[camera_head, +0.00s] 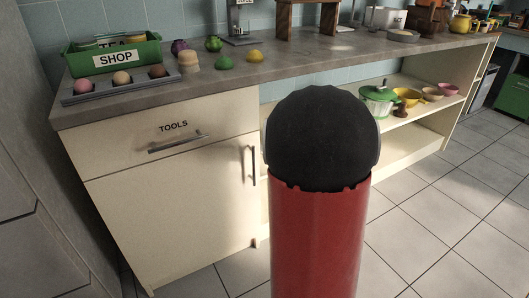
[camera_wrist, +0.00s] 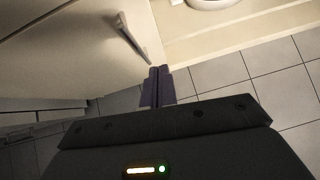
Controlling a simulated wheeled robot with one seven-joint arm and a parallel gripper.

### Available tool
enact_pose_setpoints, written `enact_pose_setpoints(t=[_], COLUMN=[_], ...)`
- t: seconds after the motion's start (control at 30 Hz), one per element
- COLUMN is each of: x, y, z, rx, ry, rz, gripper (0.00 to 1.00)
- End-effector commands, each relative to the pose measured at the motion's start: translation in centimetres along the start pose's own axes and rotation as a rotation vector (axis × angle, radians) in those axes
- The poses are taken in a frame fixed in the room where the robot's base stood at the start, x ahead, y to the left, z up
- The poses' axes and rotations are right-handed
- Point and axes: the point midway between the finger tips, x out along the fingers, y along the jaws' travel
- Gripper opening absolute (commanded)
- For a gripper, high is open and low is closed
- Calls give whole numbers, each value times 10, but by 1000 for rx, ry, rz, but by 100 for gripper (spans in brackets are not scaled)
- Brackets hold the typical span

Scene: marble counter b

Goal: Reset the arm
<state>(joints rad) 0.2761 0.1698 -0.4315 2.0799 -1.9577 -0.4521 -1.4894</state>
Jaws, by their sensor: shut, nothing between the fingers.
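My gripper (camera_wrist: 158,72) shows in the wrist view with its two dark fingers pressed together and nothing between them. It points towards the cream cabinet front, with a bar handle (camera_wrist: 132,38) just to its left and beyond it. I cannot tell the exact gap to the cabinet. In the head view the red and black part in the middle is mine; the gripper itself does not show there.
Below are a TOOLS drawer (camera_head: 172,134) and open shelves with a green pot (camera_head: 378,102) and bowls (camera_head: 408,97). The tiled floor (camera_head: 440,200) is clear at right.

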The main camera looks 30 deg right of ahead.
Motion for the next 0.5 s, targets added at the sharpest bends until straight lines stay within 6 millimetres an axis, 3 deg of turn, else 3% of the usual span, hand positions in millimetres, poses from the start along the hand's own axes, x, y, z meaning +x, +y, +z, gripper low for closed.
enact_pose_setpoints(t=[0.3, 0.37, 0.5], x=[-8, -16, -54], y=[3, 8, 26], z=[7, 18, 50], rx=[52, 142, 556], ry=[-29, -76, -247], rz=[-10, -25, -65], gripper=[0, 0, 0])
